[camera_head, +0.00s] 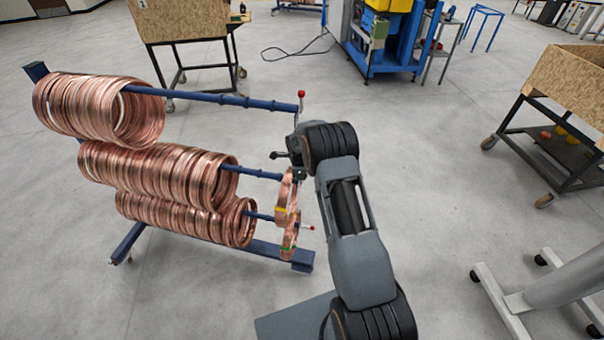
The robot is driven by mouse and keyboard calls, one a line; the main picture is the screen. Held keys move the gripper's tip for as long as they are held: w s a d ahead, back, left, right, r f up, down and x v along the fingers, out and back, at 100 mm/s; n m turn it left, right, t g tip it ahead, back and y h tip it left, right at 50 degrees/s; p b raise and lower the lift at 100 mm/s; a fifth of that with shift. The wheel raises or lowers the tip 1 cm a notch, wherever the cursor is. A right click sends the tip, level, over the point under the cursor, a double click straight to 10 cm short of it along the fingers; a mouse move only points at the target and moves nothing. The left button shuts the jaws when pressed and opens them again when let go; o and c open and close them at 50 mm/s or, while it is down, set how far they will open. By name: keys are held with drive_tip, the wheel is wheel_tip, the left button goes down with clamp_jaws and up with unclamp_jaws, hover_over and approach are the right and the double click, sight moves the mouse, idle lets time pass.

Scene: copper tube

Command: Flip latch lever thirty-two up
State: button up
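A blue rack (298,258) with three rods carries copper tube coils (155,172). The top rod's latch lever (301,98) has a red tip and stands up at the rod's right end. The bottom rod's latch lever (310,227), also red-tipped, lies sideways, pointing right. The middle rod's lever cannot be made out beside my arm. No number is readable on the levers. My gripper (279,155) is near the middle rod's end, below the top lever and partly hidden by my wrist; its finger opening and any contact are unclear.
Narrow copper coils (283,198) hang at the right ends of the lower rods, close to my wrist. Wheeled wooden-box carts stand at the back (185,18) and right (562,85). A blue machine (385,45) stands behind.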

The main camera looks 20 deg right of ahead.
drive_tip(key=shift+w+r, duration=0.1)
drive_tip(key=o, duration=0.9)
drive_tip(key=shift+a, duration=0.1)
wheel_tip(320, 180, up, 13)
drive_tip(key=s+a+b, duration=0.1)
drive_tip(key=s+b, duration=0.1)
drive_tip(key=b, duration=0.1)
drive_tip(key=shift+a+r, duration=0.2)
drive_tip(key=shift+a, duration=0.15)
drive_tip(key=shift+s, duration=0.1)
